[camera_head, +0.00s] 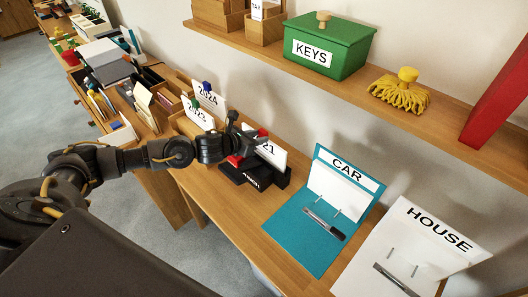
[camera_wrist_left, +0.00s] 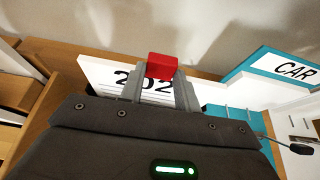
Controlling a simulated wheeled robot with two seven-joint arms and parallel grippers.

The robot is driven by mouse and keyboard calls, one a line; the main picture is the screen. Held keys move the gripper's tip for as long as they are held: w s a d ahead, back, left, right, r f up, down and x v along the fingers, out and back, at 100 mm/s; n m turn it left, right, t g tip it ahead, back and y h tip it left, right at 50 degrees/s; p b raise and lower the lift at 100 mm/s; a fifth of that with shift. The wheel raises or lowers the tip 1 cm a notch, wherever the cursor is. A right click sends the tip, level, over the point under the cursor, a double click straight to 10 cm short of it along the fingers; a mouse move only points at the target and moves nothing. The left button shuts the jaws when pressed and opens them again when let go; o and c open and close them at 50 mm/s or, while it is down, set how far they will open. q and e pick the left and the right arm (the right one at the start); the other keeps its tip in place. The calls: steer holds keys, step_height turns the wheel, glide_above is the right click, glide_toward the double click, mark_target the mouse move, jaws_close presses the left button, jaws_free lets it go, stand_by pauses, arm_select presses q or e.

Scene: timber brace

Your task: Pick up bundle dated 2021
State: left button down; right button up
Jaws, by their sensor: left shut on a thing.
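The bundle dated 2021 is a white sheaf (camera_head: 271,152) with "21" showing in the head view; the rest of its date is hidden behind my gripper. In the left wrist view the white sheaf (camera_wrist_left: 112,72) reads "202", its last digit hidden. A red clip (camera_wrist_left: 162,66) sits at its top edge. My left gripper (camera_head: 256,135) is shut on this red clip, with its two grey fingers (camera_wrist_left: 158,90) on either side. The bundle stands upright at a black device (camera_head: 254,178) with white lettering; I cannot tell whether they touch. My right gripper is not in view.
Bundles marked 2023 (camera_head: 198,113) and 2024 (camera_head: 208,97) stand to the left. A teal CAR folder (camera_head: 290,232) and a white HOUSE folder (camera_head: 418,240) lie open at right.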

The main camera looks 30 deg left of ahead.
arm_select(q)
steer(key=shift+r, duration=0.2)
steer(key=shift+r+p, duration=0.85)
steer(key=shift+r, duration=0.65)
step_height(320, 180, up, 8)
steer(key=p, duration=0.5)
stand_by(0.4)
